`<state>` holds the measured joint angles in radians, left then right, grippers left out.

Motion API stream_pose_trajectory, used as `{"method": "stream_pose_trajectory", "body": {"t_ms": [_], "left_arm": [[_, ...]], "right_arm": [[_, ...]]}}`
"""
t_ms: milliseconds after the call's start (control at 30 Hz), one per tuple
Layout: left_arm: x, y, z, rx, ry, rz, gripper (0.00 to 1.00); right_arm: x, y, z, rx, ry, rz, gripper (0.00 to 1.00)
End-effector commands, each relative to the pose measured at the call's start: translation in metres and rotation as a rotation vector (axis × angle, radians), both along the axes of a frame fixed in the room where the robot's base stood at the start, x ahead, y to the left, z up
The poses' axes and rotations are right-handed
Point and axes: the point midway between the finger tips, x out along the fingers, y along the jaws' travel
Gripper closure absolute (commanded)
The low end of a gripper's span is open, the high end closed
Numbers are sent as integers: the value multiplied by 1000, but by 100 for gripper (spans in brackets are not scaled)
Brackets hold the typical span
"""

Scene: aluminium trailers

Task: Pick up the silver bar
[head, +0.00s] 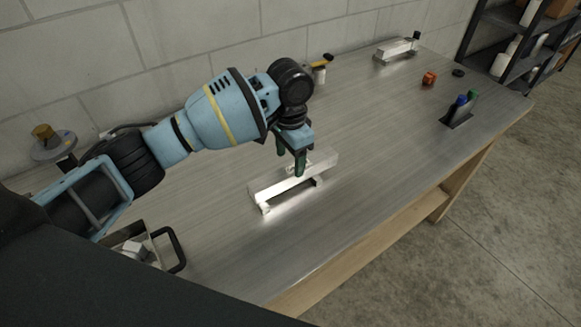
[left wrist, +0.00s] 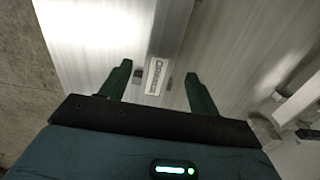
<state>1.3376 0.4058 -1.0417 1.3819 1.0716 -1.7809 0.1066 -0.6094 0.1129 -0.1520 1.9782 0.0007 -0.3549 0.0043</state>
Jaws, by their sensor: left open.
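The silver bar (head: 274,188) lies near the middle of the metal workbench, slightly raised, with a dark gap beneath it. My left gripper (head: 289,164) is open and points down at the bar's middle, its green fingers overlapping the bar in the head view. In the left wrist view the bar (left wrist: 171,36) runs between the open fingers (left wrist: 160,88), with a small label on its face. Whether a finger touches it I cannot tell. My right gripper is not in view.
The workbench (head: 390,135) has free room right of the bar. A metal block (head: 396,49) stands at the back. An orange object (head: 429,78) and a pen holder (head: 457,121) are at the right. A tray with a black handle (head: 172,250) sits front left.

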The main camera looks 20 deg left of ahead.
Motion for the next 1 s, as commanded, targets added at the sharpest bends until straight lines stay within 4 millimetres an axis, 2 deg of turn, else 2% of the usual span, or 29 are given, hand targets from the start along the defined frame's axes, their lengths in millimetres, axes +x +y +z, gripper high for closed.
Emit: {"method": "stream_pose_trajectory", "body": {"t_ms": [133, 333, 533, 800, 1000], "left_arm": [[0, 0, -6, 1, 2, 0, 38], [0, 0, -25, 0, 4, 0, 38], [0, 0, -30, 1, 1, 0, 38], [1, 1, -67, 1, 3, 0, 38], [1, 1, -79, 1, 1, -1, 38]], "right_arm": [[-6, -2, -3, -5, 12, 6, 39], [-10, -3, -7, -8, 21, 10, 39], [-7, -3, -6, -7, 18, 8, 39], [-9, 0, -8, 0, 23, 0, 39], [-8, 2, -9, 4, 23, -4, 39]]}}
